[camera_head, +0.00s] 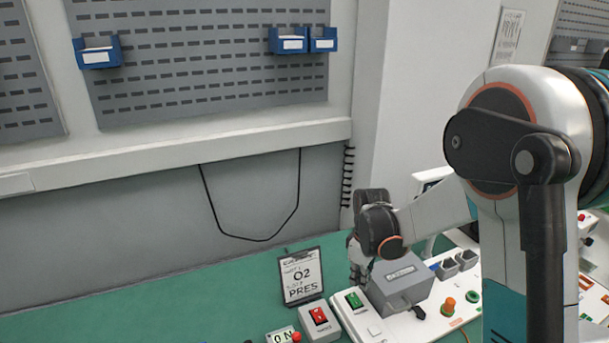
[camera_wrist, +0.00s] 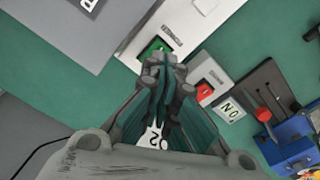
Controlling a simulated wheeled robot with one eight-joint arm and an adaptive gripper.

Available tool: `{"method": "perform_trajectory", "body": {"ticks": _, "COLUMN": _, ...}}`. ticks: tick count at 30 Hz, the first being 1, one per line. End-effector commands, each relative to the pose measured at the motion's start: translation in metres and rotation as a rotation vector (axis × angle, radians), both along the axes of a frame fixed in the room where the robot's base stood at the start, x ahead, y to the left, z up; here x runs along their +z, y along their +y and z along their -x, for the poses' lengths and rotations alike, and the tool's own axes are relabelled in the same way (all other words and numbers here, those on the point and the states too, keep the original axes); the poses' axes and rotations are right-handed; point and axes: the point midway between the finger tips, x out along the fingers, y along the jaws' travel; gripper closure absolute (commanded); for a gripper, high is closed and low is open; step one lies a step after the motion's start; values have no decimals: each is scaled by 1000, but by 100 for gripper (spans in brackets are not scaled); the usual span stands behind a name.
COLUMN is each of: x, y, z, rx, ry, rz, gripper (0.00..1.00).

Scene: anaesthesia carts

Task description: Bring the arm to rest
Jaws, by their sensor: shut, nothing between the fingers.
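My gripper (camera_wrist: 163,72) is shut and empty in the wrist view. Its fingertips overlap the lower edge of the green switch (camera_wrist: 156,48) in that view; I cannot tell whether they touch anything. In the head view my arm reaches in from the right, and my gripper (camera_head: 356,268) points down behind the grey box (camera_head: 400,283), just right of the O2 PRES sign (camera_head: 301,277). The box hides part of the view around the fingers.
The white panel (camera_head: 455,300) carries the box, an orange knob and a green knob. The green worktop (camera_head: 150,300) is clear at left. Blue bins (camera_head: 97,53) hang on the back wall.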

Motion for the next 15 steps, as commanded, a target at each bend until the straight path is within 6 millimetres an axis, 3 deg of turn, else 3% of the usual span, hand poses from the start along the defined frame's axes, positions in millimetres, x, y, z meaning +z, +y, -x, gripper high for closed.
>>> {"method": "perform_trajectory", "body": {"ticks": 5, "x": 28, "y": 0, "z": 15, "rx": -67, "ry": -49, "rz": -3, "gripper": 100}}
{"method": "perform_trajectory", "body": {"ticks": 15, "x": 94, "y": 0, "z": 67, "rx": -275, "ry": -203, "rz": -30, "gripper": 100}}
